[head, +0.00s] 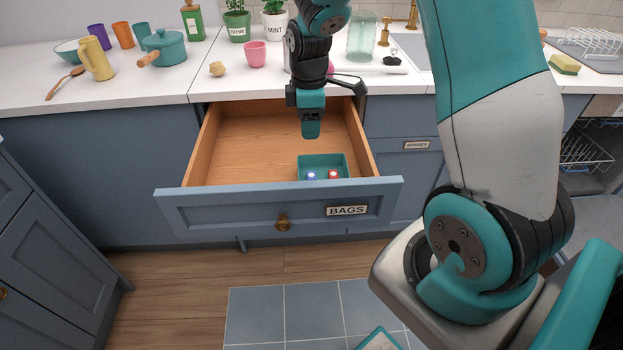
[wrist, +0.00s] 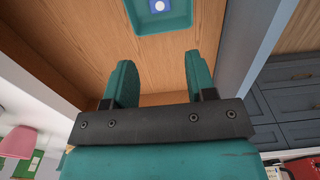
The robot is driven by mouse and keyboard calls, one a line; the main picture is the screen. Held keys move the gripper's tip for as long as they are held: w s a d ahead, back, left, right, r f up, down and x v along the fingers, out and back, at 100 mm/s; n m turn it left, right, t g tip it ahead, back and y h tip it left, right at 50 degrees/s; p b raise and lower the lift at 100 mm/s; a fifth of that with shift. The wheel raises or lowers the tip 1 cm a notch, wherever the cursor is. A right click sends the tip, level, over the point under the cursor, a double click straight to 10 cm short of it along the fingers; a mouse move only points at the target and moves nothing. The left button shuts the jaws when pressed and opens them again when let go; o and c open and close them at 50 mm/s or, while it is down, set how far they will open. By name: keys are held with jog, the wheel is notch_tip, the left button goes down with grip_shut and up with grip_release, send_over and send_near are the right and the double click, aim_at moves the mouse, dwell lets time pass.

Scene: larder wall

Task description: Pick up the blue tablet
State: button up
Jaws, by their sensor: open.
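The blue tablet (head: 311,175) lies in a small teal tray (head: 322,160) near the front of the open drawer. It looks like a blue square with a pale centre. A red tablet (head: 333,174) lies to its right in the same tray. In the wrist view the blue tablet (wrist: 157,5) shows at the top edge, partly cut off, in the tray (wrist: 177,23). My gripper (head: 311,132) points down over the drawer, behind and above the tray. In the wrist view its two teal fingers (wrist: 158,72) are apart with nothing between them.
The wooden drawer (head: 240,150) is pulled out, its blue front (head: 240,207) labelled BAGS; the rest of its floor looks bare. The counter above holds a pink cup (head: 255,54), teal pot (head: 165,47), yellow jug (head: 97,60) and plants.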

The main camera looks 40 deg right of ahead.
aim_at(310, 175)
notch_tip(310, 175, down, 15)
jog(key=shift+f, duration=0.15)
dwell(0.4)
jog(key=shift+c, duration=0.5)
jog(key=c, duration=0.6)
